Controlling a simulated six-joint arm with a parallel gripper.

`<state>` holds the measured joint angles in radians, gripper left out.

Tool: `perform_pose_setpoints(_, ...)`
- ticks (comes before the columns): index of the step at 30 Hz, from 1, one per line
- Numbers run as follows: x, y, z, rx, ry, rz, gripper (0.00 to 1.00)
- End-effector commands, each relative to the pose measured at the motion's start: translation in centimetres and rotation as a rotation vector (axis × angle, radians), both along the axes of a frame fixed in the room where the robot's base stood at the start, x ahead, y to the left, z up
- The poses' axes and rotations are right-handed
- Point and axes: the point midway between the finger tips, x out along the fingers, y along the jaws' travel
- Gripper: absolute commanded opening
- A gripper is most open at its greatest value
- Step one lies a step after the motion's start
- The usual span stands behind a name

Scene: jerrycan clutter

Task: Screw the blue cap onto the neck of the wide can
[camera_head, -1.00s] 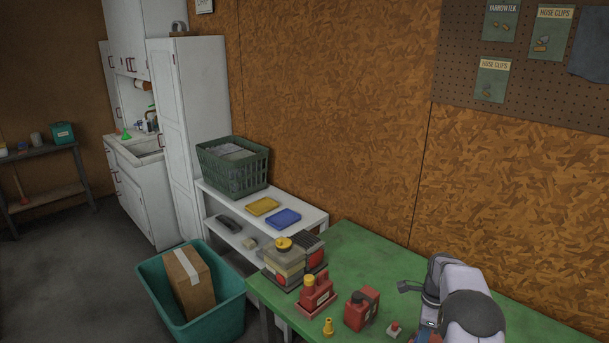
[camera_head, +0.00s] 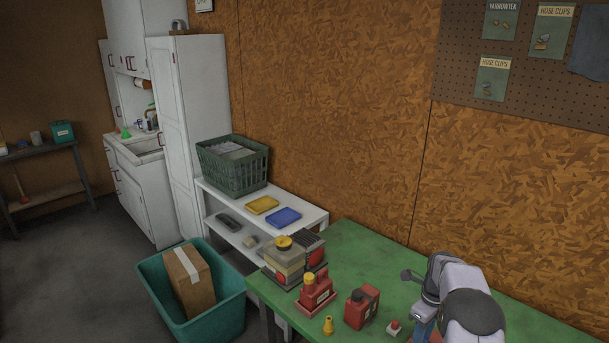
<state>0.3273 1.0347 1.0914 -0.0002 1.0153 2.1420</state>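No blue cap can be made out for certain. A narrow blue patch (camera_head: 424,330) shows at the bottom edge beside my arm, too cut off to identify. A red can with a black cap (camera_head: 361,308) stands on the green bench. Left of it, a red can with a yellow cap (camera_head: 314,289) stands in a red tray. A beige can with a yellow cap (camera_head: 284,262) is farther back. I cannot tell whether any of these is the wide can. My white and grey arm reaches in at the lower right; its fingertips do not show.
A small yellow bottle (camera_head: 328,325) and a small red-topped white item (camera_head: 393,328) are near the front edge of the green bench (camera_head: 365,255). A white shelf (camera_head: 312,217) with yellow and blue trays adjoins it. The bench's back strip is clear.

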Motion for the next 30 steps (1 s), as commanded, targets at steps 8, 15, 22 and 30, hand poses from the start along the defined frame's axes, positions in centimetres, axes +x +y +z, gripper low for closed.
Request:
perform_pose_setpoints(8, 0.0, 0.0, 0.0, 0.000, 0.000, -0.007, 0.33)
perform_pose_setpoints(15, 0.0, 0.0, 0.0, 0.000, 0.000, -0.006, 0.33)
perform_pose_setpoints(22, 0.0, 0.0, 0.6, 0.000, 0.000, -0.005, 0.33)
perform_pose_setpoints(30, 0.0, 0.0, 2.4, 0.000, -0.001, -0.005, 0.33)
